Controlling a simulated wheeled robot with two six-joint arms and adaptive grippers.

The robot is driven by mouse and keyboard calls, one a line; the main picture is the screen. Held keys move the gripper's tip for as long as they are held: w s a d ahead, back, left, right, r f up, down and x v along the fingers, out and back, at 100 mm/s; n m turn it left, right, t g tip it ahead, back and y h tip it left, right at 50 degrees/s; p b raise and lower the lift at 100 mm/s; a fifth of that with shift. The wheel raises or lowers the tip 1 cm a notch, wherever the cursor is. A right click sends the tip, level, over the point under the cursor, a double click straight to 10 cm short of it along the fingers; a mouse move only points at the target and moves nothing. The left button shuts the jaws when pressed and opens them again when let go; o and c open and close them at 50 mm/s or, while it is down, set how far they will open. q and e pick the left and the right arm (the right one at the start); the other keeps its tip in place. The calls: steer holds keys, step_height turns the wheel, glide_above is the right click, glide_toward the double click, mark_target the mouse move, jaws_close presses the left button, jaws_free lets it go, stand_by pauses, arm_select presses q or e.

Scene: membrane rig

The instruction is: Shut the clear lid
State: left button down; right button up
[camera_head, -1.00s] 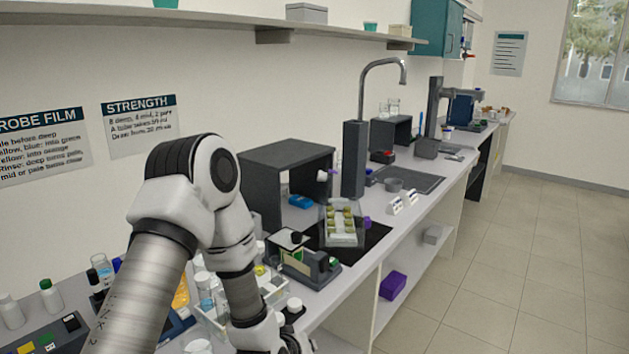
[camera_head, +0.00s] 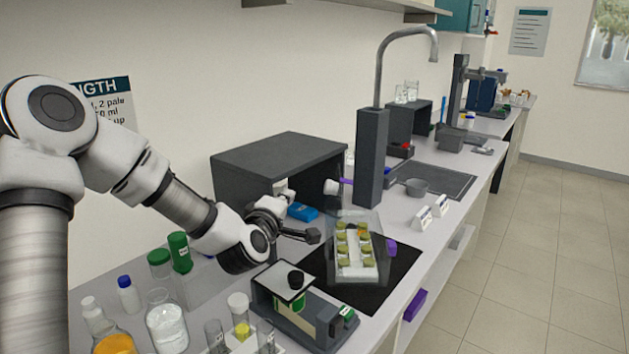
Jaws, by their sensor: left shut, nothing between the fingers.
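A clear box (camera_head: 357,272) with several greenish-yellow pieces stands on the black mat (camera_head: 398,268). A see-through panel that looks like its clear lid (camera_head: 372,219) rises at the back of the box; its exact angle is hard to tell. My left gripper (camera_head: 313,236) is shut and empty, with its fingertips just left of the box, over the mat's back left part. I cannot tell whether they touch the panel. My right gripper is not in view.
A dark grey open-fronted housing (camera_head: 270,150) and a tall grey column with a tap (camera_head: 371,155) stand behind. A small dark device (camera_head: 321,316) with a black knob sits in front. Bottles and jars (camera_head: 166,322) crowd the front left.

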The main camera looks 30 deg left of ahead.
mark_target(327, 184)
arm_select(q)
steer(key=d+r+p+x, duration=0.1)
steer(key=p+x, duration=0.2)
steer(key=x, duration=0.6)
steer(key=shift+m, duration=0.8)
steer(key=w+d, duration=0.1)
steer(key=d, duration=0.2)
steer(key=w+d+p, duration=0.1)
steer(key=d, duration=0.1)
steer(key=shift+w+d+f, duration=0.1)
steer(key=shift+w+f, duration=0.15)
steer(key=shift+w, duration=0.05)
steer(key=w+d+f+m+g+y+p, duration=0.2)
steer(key=w+d+f+m+g, duration=0.1)
steer(key=w+d+f+m, duration=0.4)
steer(key=shift+d+f+m+p, duration=0.3)
steer(key=shift+d+f+m, duration=0.75)
steer(key=shift+d+m, duration=0.95)
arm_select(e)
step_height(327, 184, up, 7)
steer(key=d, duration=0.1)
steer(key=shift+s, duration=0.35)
arm_select(q)
steer(key=shift+d+f+n, duration=0.1)
steer(key=shift+d+n, duration=0.25)
steer(key=shift+n, duration=0.05)
